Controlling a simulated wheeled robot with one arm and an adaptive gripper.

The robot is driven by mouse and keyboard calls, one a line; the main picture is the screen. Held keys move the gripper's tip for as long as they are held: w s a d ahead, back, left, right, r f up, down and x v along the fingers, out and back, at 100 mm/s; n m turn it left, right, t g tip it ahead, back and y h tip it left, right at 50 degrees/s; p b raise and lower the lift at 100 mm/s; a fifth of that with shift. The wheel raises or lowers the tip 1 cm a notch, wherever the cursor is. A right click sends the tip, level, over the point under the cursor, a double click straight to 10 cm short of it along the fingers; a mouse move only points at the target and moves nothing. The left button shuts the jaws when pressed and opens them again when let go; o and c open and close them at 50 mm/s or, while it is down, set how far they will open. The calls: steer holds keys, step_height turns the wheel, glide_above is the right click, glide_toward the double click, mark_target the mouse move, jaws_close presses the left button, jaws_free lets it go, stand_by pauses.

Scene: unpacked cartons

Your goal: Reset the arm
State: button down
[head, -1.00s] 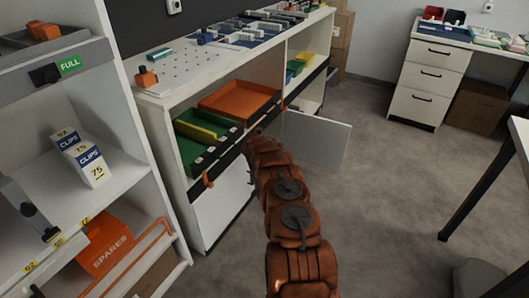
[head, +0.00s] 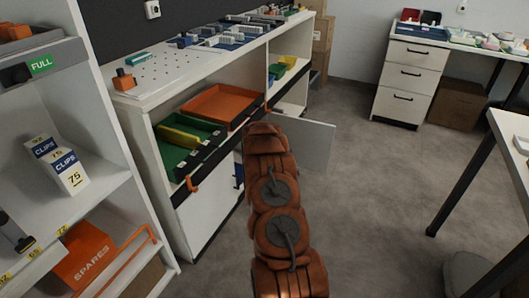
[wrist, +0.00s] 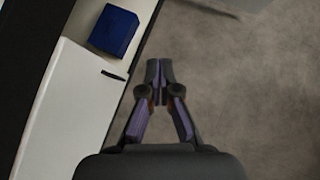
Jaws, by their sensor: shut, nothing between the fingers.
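My orange-brown arm rises in the lower middle of the head view, in front of the white cabinet (head: 203,222). My gripper is hidden behind the arm there. In the wrist view my gripper (wrist: 159,68) is shut and empty, with its fingertips together over the grey floor (wrist: 240,95). A white cabinet door (wrist: 72,100) with a dark handle lies to its left in that view. A blue box (wrist: 114,30) lies up and to the left of the fingertips, apart from them.
An open cabinet door (head: 304,141) juts out beside my arm. Orange (head: 216,104) and green (head: 180,145) trays sit in the cabinet. A shelf with CLIPS boxes (head: 69,171) and an orange SPARES bin (head: 84,257) stands left.

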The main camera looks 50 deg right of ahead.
steer(key=s+r, duration=0.1)
steer(key=s+d+r, duration=0.1)
steer(key=r, duration=0.1)
steer(key=shift+s, duration=0.3)
